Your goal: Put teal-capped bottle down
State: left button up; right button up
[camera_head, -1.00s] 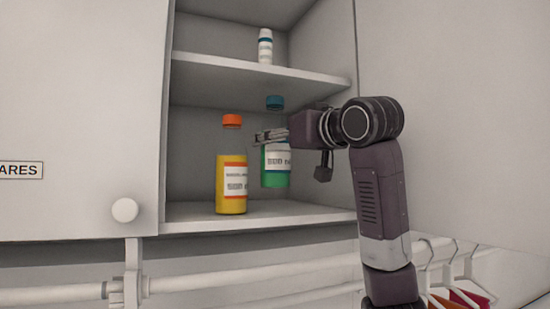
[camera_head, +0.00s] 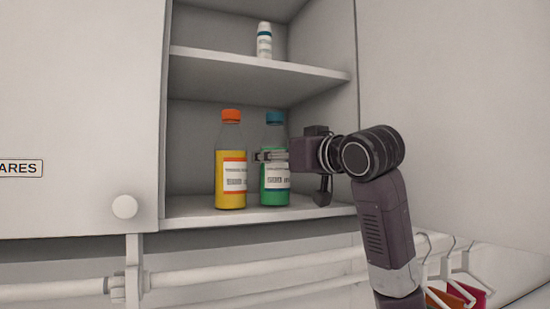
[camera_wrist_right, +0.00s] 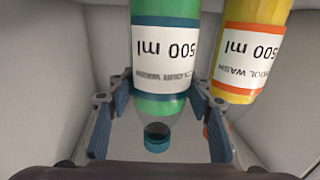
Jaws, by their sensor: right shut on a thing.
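The teal-capped bottle (camera_head: 274,197) is green with a white label and stands upright in the lower compartment of the open cabinet, right of the orange-capped bottle. Its base is at the level of the lower shelf (camera_head: 320,211); I cannot tell for sure whether it bears on it. My right gripper (camera_head: 268,155) reaches in from the right and is shut on the bottle's upper body, below the cap. In the right wrist view the bottle (camera_wrist_right: 160,104) sits between the two blue-padded fingers, with its teal cap low in the picture. My left gripper is not in view.
The orange-capped yellow bottle (camera_head: 230,195) stands close on the left, with a narrow gap. A small white bottle (camera_head: 264,45) stands on the upper shelf (camera_head: 215,61). The cabinet's side wall (camera_head: 344,110) is on the right. A rail with hangers runs below.

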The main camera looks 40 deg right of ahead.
jog(key=o, duration=1.6)
jog(key=shift+f, duration=0.1)
jog(key=s+b, duration=0.1)
jog(key=s, duration=0.3)
jog(key=s+a+b, duration=0.1)
jog(key=s, duration=0.3)
jog(key=s+a+b, duration=0.1)
jog(key=s+b, duration=0.1)
jog(key=s, duration=0.2)
jog(key=shift+d, duration=0.1)
